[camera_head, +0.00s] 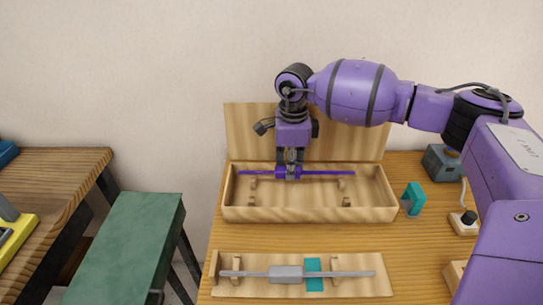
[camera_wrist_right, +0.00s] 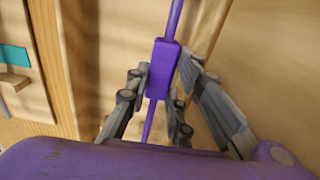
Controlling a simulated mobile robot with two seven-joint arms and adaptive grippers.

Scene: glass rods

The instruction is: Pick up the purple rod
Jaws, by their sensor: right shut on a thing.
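The purple rod (camera_head: 325,173) lies level, left to right, along the back of the open wooden case in the head view. It has a thicker block at its middle, which shows in the right wrist view as a purple block (camera_wrist_right: 164,68) with the thin rod running out both ends. My right gripper (camera_head: 288,172) comes down from above and is shut on that middle block, with its fingers on either side. Whether the rod is lifted off its supports I cannot tell. My left gripper is not in view.
The wooden case (camera_head: 310,214) has its lid upright behind it and small wooden supports inside. In front, a grey rod (camera_head: 347,274) rests on a wooden stand by a teal strip (camera_head: 314,283). A teal bracket (camera_head: 413,196) and a grey box (camera_head: 441,161) stand right. A green bench (camera_head: 125,245) is left.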

